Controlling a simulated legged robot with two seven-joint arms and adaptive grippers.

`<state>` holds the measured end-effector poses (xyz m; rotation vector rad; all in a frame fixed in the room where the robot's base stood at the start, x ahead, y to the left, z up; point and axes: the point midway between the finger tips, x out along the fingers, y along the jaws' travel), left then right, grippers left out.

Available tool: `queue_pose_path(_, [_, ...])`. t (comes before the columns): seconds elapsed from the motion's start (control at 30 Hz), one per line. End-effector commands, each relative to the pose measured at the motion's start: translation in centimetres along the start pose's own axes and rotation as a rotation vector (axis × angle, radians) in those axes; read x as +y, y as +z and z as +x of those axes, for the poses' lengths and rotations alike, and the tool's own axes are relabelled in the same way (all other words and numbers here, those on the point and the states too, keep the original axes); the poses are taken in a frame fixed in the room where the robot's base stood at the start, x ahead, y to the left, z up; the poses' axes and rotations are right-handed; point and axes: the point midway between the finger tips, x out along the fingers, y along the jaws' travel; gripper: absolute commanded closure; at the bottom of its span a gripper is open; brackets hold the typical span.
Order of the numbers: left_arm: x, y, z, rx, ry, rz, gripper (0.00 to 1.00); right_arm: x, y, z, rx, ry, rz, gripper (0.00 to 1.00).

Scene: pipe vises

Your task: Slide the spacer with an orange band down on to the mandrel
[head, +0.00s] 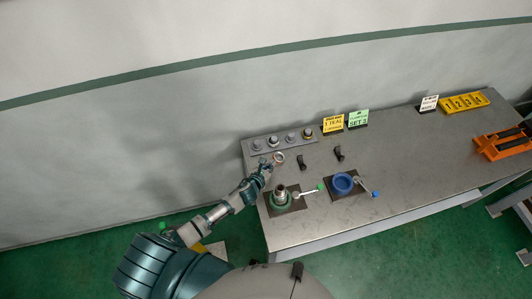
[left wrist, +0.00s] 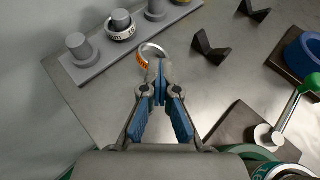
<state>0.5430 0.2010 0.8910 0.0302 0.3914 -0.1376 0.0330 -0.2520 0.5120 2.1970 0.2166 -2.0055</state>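The spacer with an orange band (head: 278,158) is a pale ring, held over the left back part of the bench. In the left wrist view the ring (left wrist: 151,49) shows its orange band on the left side. My left gripper (head: 270,166) has its fingertips closed together on the ring's near edge; the fingers also show in the left wrist view (left wrist: 158,75). An upright metal piece (head: 281,190), which looks like the mandrel, stands in the green vise (head: 283,203), in front of and apart from the ring. My right gripper is not in view.
A grey rack (head: 264,151) with several pegs stands at the back left; one peg bears a white marked ring (left wrist: 121,33). Two black V-blocks (head: 301,161) (head: 339,153) stand behind a blue vise (head: 343,184). The green vise's handle (head: 307,191) sticks out right. The bench middle is clear.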

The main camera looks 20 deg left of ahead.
Motion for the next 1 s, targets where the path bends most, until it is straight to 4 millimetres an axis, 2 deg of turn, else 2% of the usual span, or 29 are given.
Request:
queue_pose_path(0.13, [-0.9,-0.2,-0.6,0.001,0.001,-0.001,1.0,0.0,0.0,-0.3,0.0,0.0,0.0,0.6])
queue_pose_path(0.43, [-1.2,-0.2,-0.7,0.001,0.001,0.0,1.0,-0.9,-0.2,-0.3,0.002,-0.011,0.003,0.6])
queue_pose_path(0.47, [-1.2,-0.2,-0.7,0.001,0.001,0.001,0.97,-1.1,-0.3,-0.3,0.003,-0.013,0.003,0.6])
queue_pose_path(0.77, [-1.2,-0.2,-0.7,0.001,0.001,0.001,0.22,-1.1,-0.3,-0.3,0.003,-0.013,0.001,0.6])
queue_pose_path(1.0, [-1.2,-0.2,-0.7,0.001,0.001,0.001,0.2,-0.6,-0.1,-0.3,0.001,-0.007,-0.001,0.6])
